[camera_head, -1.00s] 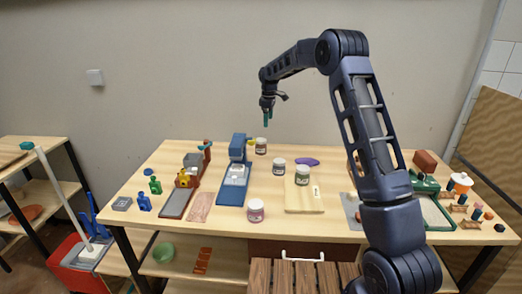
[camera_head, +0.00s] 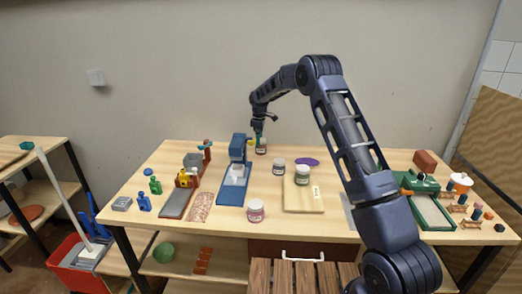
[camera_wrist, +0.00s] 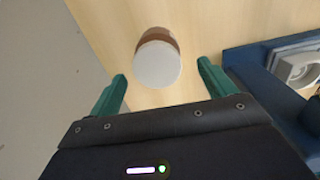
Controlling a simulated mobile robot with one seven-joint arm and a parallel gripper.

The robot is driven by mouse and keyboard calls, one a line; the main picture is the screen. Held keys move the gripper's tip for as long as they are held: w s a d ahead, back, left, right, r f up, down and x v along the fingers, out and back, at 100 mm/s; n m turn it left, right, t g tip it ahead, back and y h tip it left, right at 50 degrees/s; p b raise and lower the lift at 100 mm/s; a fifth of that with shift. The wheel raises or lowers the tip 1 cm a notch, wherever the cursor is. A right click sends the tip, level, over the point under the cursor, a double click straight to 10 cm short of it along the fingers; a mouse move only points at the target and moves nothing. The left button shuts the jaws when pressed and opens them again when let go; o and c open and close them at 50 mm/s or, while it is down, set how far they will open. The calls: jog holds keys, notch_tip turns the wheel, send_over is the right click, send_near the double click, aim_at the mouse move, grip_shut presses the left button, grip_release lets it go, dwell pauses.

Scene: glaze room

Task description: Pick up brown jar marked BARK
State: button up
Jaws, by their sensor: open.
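A jar with a pale lid and brown sides (camera_wrist: 157,62) shows in the wrist view just beyond my fingertips, lying in line with the gap between them. Its marking cannot be read. In the head view a jar (camera_head: 261,149) at the back of the table, right of the blue device, appears to be the same one, partly hidden by my gripper (camera_head: 259,138). My gripper (camera_wrist: 163,80) is open and empty, with its green fingers apart and above the jar.
A blue device (camera_head: 235,172) stands left of the jar; its base also shows in the wrist view (camera_wrist: 262,90). Two jars (camera_head: 279,166) (camera_head: 302,175) stand to the front right, the second by a wooden board (camera_head: 304,200). A pink jar (camera_head: 255,211) is near the front edge.

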aim_at(262, 150)
jog(key=f, duration=0.5)
jog(key=shift+d, duration=0.4)
jog(key=c, duration=1.2)
